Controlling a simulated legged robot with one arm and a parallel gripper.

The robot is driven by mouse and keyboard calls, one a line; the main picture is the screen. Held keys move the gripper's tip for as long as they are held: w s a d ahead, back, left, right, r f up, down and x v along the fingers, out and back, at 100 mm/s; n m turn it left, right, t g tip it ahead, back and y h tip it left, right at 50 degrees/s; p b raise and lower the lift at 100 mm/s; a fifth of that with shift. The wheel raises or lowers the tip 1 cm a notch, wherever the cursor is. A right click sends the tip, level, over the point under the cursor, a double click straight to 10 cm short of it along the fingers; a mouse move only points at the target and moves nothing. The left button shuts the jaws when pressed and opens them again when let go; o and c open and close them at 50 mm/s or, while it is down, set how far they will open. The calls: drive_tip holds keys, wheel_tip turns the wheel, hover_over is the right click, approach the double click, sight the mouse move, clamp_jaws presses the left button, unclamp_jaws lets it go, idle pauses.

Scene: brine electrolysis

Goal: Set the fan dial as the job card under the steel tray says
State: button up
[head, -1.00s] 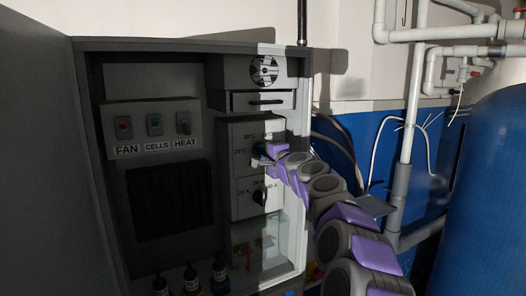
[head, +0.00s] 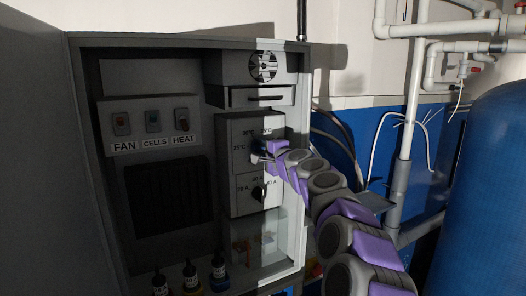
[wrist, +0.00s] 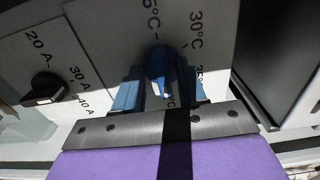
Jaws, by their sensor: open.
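A control panel (head: 237,178) in the open cabinet carries two dials. The upper, temperature-marked dial shows as a blue knob (wrist: 158,63) in the wrist view, among °C marks. The lower dial (head: 259,193) is dark, marked in amperes, and also shows in the wrist view (wrist: 46,90). My gripper (head: 264,157) is at the upper dial. Its blue fingers (wrist: 160,88) are apart, one on each side of the knob; I cannot tell whether they touch it. A switch labelled FAN (head: 122,123) is at upper left. No dial labelled fan, job card or certain steel tray is visible.
CELLS (head: 153,121) and HEAT (head: 182,119) switches sit beside FAN. A drawer (head: 262,97) is above the dials, under a round vent (head: 263,67). Several bottles (head: 190,277) stand below. A grey plate (head: 376,202) and blue tank (head: 488,180) are right of my arm.

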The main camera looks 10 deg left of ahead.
drive_tip(key=b+v, duration=0.2)
drive_tip(key=v, duration=1.5)
drive_tip(key=shift+b, duration=0.4)
drive_tip(key=shift+s+d, duration=0.1)
drive_tip(key=shift+d, duration=0.05)
drive_tip(key=s+a+f+n+g+b, duration=0.25)
drive_tip(key=s+f+n+g, duration=0.2)
drive_tip(key=s+f, duration=0.45)
drive_tip(key=s+a+f+n+g+b, duration=0.2)
drive_tip(key=s+a+f+n+g, duration=0.2)
drive_tip(key=s+f+n, duration=0.55)
drive_tip(key=s+d+f+m+g+h+b, duration=0.1)
drive_tip(key=s+d+f+g+h, duration=0.1)
drive_tip(key=s+d+f, duration=0.4)
drive_tip(key=s+d+f+g+h+b, duration=0.1)
drive_tip(key=s+d+f+g+h, duration=0.2)
drive_tip(key=s+d+f, duration=0.4)
drive_tip(key=s+d+f+m+g+h+b, duration=0.1)
drive_tip(key=s+d+f+h, duration=0.4)
drive_tip(key=s+f, duration=0.5)
drive_tip(key=s+d+g+b, duration=0.1)
drive_tip(key=s+g, duration=0.1)
drive_tip(key=s, duration=0.5)
drive_tip(key=shift+d+f+m, duration=0.3)
drive_tip(key=shift+d+f, duration=0.05)
drive_tip(key=shift+d, duration=0.05)
